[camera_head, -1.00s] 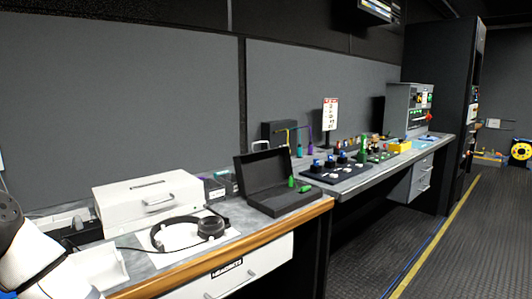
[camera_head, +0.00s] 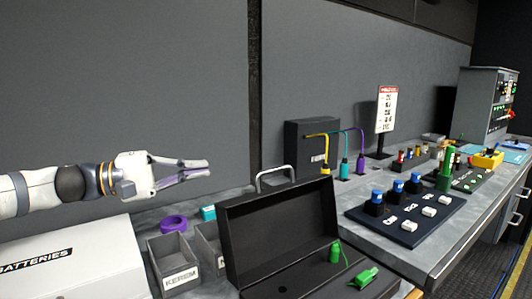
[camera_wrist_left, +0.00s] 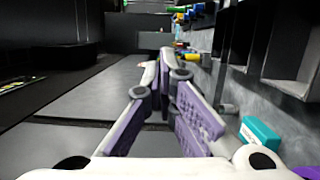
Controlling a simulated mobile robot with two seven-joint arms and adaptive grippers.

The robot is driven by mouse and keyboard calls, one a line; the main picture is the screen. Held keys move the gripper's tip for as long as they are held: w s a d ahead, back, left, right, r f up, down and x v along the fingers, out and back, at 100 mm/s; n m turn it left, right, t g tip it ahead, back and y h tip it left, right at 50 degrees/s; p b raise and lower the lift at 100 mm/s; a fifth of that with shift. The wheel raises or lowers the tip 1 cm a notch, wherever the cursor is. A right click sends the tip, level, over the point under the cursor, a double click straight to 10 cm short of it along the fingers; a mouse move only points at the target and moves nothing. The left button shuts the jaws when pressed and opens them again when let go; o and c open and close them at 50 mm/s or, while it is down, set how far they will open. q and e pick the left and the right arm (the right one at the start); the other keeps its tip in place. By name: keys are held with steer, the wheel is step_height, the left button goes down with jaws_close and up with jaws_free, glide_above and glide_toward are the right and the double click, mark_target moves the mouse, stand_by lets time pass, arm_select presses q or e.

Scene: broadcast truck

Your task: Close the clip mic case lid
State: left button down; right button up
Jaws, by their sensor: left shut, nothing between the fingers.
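The black clip mic case (camera_head: 335,287) stands on the desk at the lower middle of the head view. Its lid (camera_head: 280,225) is raised and leans back at the rear left. A green clip mic (camera_head: 335,252) sits in the case and another green piece (camera_head: 365,278) lies at its right front part. My left gripper (camera_head: 208,169) is shut and empty, in the air left of the lid and higher than it, pointing right. Its fingers (camera_wrist_left: 158,66) also show close together in the left wrist view. My right gripper is not in view.
A white batteries box (camera_head: 80,262) and small grey bins (camera_head: 175,265) stand left of the case. A pale handle (camera_head: 275,172) rises behind the lid. A dark panel with blue-topped switches (camera_head: 405,222) lies to the right. The air above the case is clear.

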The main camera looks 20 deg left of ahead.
arm_select(q)
steer(key=w+d, duration=0.3)
steer(key=d, duration=0.8)
steer(key=shift+r, duration=0.4)
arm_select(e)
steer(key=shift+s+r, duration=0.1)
arm_select(q)
steer(key=shift+w+d, duration=0.1)
steer(key=shift+d, duration=0.05)
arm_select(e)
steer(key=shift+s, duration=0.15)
